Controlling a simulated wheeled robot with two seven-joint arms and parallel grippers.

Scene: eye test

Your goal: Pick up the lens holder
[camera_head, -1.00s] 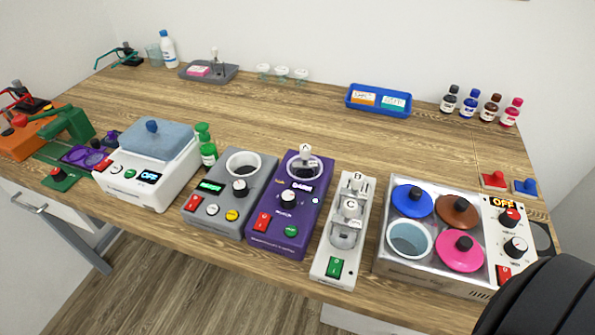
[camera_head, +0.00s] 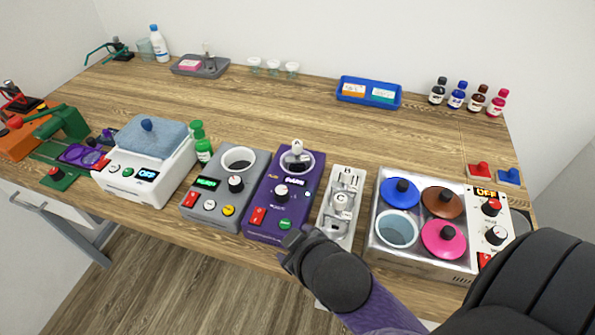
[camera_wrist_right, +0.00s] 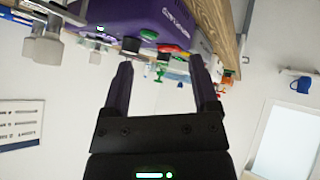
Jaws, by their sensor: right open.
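A narrow white unit (camera_head: 341,212) stands right of the purple machine (camera_head: 280,195). Clear and whitish holder-like pieces (camera_head: 343,200) sit on it. Another pale piece (camera_head: 296,148) stands in the round opening of the purple machine. I cannot tell for sure which is the lens holder. My right gripper (camera_head: 292,242) is at the table's front edge, by the front of the purple machine and the white unit. In the right wrist view my right gripper (camera_wrist_right: 162,85) is open and empty, with the purple machine (camera_wrist_right: 150,18) and pale pieces (camera_wrist_right: 42,42) beyond. My left gripper is not in view.
A metal bath (camera_head: 385,248) with coloured lids stands right of the white unit, close to my right arm. A grey machine (camera_head: 225,190) and a white machine (camera_head: 145,165) stand left. A blue tray (camera_head: 370,102) lies behind. The table's middle is clear.

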